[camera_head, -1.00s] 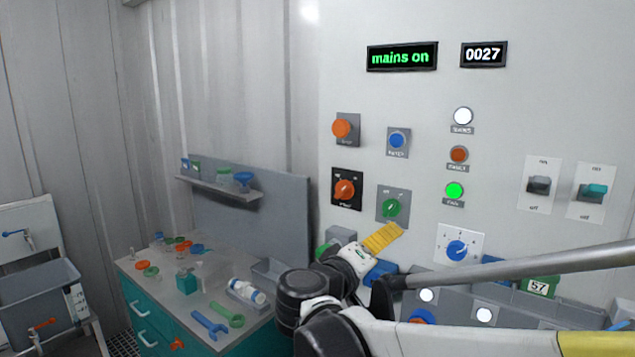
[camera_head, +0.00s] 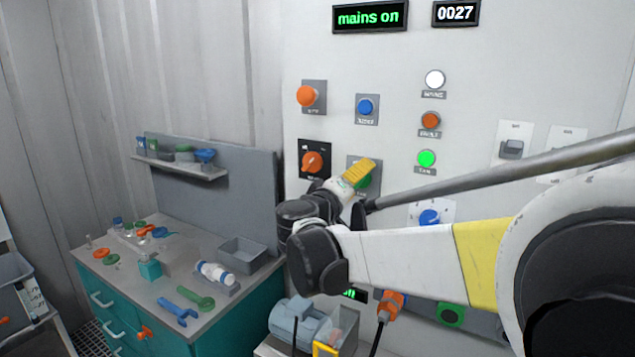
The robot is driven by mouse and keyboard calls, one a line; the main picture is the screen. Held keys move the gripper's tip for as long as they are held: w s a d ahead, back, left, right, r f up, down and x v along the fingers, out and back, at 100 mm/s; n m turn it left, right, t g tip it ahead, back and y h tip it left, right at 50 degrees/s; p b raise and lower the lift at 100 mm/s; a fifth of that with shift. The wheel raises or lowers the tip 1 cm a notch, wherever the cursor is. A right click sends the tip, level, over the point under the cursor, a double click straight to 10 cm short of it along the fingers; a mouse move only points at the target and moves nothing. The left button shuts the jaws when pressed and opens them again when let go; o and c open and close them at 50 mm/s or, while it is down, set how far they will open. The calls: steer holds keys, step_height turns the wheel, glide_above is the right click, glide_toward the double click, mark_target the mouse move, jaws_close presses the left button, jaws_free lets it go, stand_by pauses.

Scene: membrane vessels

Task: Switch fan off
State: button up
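The white wall panel (camera_head: 400,60) carries a green rotary knob (camera_head: 364,183) on a grey plate, largely hidden behind my gripper. Its label cannot be read. My gripper (camera_head: 359,171), with yellow fingers, is in front of this knob. Whether it touches the knob cannot be seen, nor whether the fingers are apart. A green lamp (camera_head: 426,158) to the right is lit, and its label seems to read FAN. The display (camera_head: 370,16) reads "mains on".
An orange rotary knob (camera_head: 313,162) is just left of my gripper, with an orange button (camera_head: 306,96) and a blue button (camera_head: 365,106) above. A blue dial (camera_head: 430,217) is partly behind my arm. A workbench (camera_head: 230,319) with tools stands left. A grey-blue motor-like machine (camera_head: 297,322) is below.

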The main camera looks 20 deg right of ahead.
steer(key=shift+c, duration=0.6)
steer(key=c, duration=1.1)
steer(key=shift+r+n, duration=0.1)
steer(key=shift+n, duration=0.2)
steer(key=n+p, duration=0.1)
steer(key=n, duration=0.4)
steer(key=shift+p, duration=0.4)
steer(key=n, duration=0.4)
steer(key=n+p, duration=0.1)
steer(key=n, duration=0.1)
steer(key=shift+f, duration=0.25)
steer(key=shift+n, duration=0.3)
steer(key=o, duration=1.2)
